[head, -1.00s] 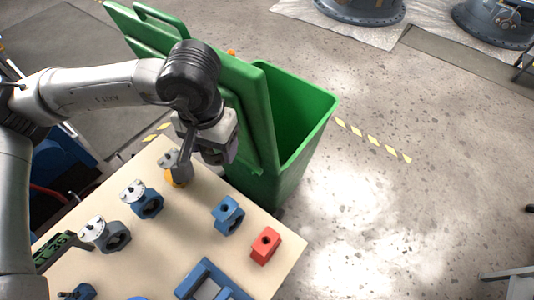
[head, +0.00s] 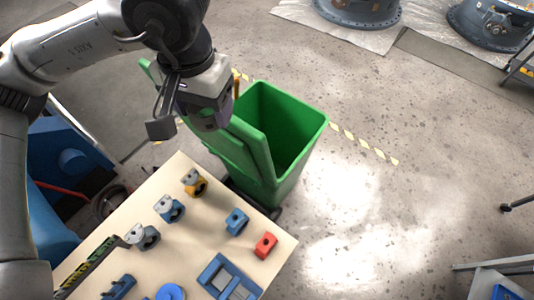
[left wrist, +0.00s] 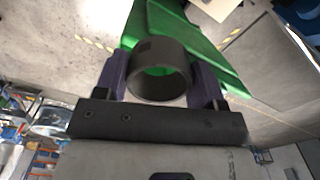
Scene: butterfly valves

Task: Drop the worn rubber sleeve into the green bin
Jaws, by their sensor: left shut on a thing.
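The worn rubber sleeve, a dark grey ring, shows in the left wrist view (left wrist: 165,46) between the two purple fingers of my left gripper (left wrist: 158,72). The fingers are shut on its outer sides and its hole faces the camera. In the head view my left gripper (head: 211,114) is raised beyond the back of the table, over the folded-back lid and left of the bin's opening. The sleeve is hard to make out there. The green bin (head: 301,150) stands open on the floor behind the table. Its lid is partly hidden by my left gripper. My right gripper is not in view.
The cream table (head: 205,235) carries a yellow valve (head: 196,185), a blue valve (head: 171,210), a grey valve (head: 147,239), a blue block (head: 236,222), a red block (head: 265,245) and a blue tray (head: 212,272). The floor right of the bin is clear.

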